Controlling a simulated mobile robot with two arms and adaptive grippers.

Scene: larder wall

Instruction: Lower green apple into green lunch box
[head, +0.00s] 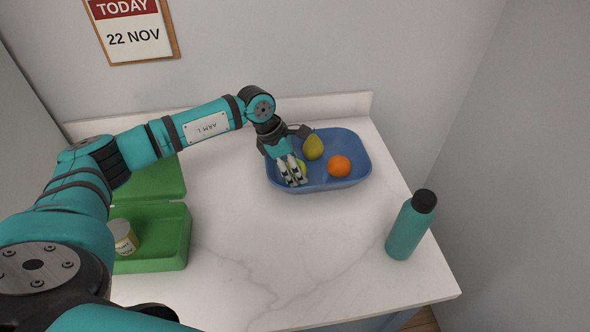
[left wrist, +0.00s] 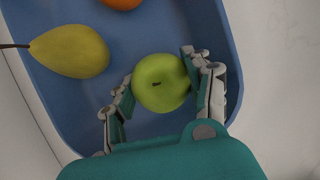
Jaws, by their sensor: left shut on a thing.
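The green apple (left wrist: 161,82) is between the fingers of my left gripper (left wrist: 161,90), which is shut on it. In the head view the left gripper (head: 292,174) is over the left part of a blue tub, and the apple (head: 302,166) is mostly hidden behind its fingers. The apple appears inside the tub; I cannot tell whether it touches the bottom. The green lunch box (head: 182,238) stands open at the left of the counter with its lid (head: 160,181) raised at the back. A small jar (head: 123,237) is in it. My left arm partly covers the box. My right gripper is not seen.
The blue tub (head: 345,181) also holds a yellow-green pear (head: 313,148) and an orange (head: 340,166). A teal bottle (head: 409,228) with a black cap stands at the counter's right edge. The white counter (head: 270,245) is clear between box and bottle. A wall is behind.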

